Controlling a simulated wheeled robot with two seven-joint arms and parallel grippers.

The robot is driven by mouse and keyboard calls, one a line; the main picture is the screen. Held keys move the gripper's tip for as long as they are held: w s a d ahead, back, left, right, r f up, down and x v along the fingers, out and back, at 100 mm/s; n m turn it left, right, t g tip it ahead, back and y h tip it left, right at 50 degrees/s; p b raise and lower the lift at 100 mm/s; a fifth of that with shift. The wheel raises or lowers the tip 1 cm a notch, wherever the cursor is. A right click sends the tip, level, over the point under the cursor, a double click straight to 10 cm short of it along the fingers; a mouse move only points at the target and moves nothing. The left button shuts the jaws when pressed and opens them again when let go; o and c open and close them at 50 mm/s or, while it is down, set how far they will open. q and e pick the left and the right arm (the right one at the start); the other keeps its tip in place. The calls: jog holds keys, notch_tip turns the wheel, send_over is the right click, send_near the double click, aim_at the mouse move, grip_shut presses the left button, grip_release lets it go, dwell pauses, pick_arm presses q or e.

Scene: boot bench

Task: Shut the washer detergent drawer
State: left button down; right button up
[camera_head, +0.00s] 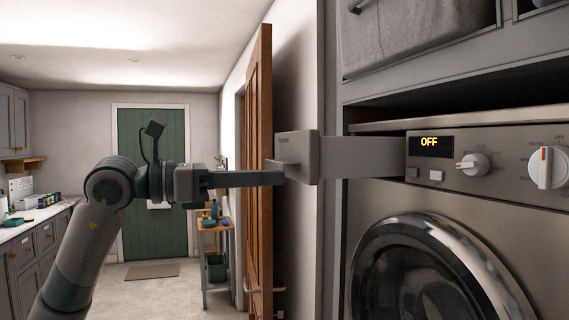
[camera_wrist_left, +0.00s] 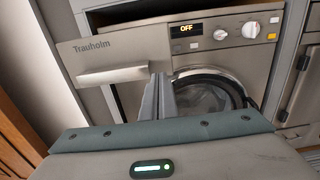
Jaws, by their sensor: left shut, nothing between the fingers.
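The washer detergent drawer (camera_head: 298,157) is pulled well out from the washer (camera_head: 465,235), with its long side showing behind its front panel in the head view. In the left wrist view the drawer front (camera_wrist_left: 95,50) carries the name Trauholm and a wide handle lip. My left gripper (camera_head: 280,178) is shut and empty. Its fingertips are at the drawer front, near the handle; I cannot tell whether they touch. In the left wrist view the fingers (camera_wrist_left: 158,97) point toward the right end of the drawer front. My right gripper is in neither view.
The washer's display (camera_head: 430,144) reads OFF, beside knobs and the round door (camera_head: 430,275). A shelf with a grey basket (camera_head: 415,35) is above. A wooden door (camera_head: 259,170) stands open behind the drawer. Counters (camera_head: 35,235) run along the far left.

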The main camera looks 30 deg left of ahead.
pick_arm(q)
jog(key=p+x, duration=0.1)
jog(key=x, duration=0.2)
jog(key=shift+r, duration=0.1)
jog(key=shift+w+d+p, duration=0.25)
jog(key=shift+p, duration=0.05)
jog(key=shift+w+d, duration=0.15)
jog(key=p, duration=0.2)
send_near(381, 172)
jog(key=x, duration=0.3)
jog(key=b+x, duration=0.1)
jog(key=x, duration=0.3)
jog(key=w+a+x, duration=0.1)
jog(key=x, duration=0.3)
jog(key=shift+f, duration=0.2)
jog(key=shift+r, duration=0.15)
